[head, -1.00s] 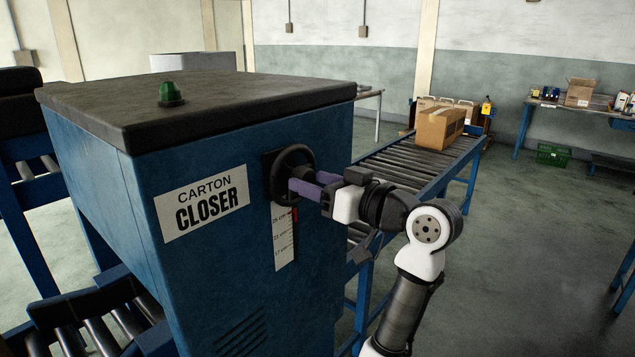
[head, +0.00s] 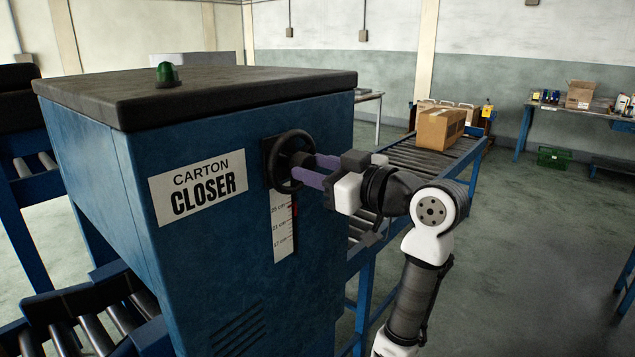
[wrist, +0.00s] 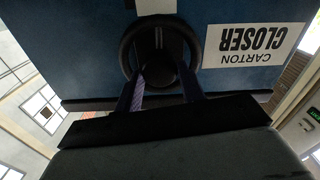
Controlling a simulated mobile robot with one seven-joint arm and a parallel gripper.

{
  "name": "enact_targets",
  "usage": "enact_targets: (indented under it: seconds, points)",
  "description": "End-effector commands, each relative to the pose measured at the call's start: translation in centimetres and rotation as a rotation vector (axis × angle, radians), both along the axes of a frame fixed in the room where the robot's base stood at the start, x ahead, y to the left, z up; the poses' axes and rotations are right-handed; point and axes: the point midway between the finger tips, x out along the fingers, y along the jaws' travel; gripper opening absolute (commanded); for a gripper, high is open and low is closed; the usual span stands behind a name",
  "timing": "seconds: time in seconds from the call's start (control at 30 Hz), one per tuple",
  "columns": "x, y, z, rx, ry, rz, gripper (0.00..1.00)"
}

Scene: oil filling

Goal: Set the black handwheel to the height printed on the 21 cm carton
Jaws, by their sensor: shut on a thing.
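The black handwheel (head: 273,168) sits on the blue front face of the carton closer (head: 220,235), right of its name sign. My gripper (head: 304,169) has its purple fingers reaching into the wheel, shut on it. In the wrist view, which is upside down, the two fingers (wrist: 158,88) reach to the lower part of the wheel rim (wrist: 126,48). Below the wheel is a white height scale (head: 283,240) marked 25, 21 and 17 cm from the top. A red pointer (head: 294,209) is near the 25 cm mark; its exact reading is too small to tell.
A cardboard carton (head: 440,128) stands on the roller conveyor (head: 408,160) behind my arm. A green lamp (head: 167,74) is on top of the closer. A workbench (head: 575,108) and a green crate (head: 553,157) are at the far right.

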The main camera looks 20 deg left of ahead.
Motion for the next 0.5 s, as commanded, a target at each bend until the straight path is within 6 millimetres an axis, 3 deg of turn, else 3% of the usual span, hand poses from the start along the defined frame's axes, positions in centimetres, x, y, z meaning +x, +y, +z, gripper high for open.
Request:
enact_targets:
  seconds: [0.5]
  points:
    - [-0.06, -0.05, -0.44, -0.169, -0.466, -0.001, 0.16]
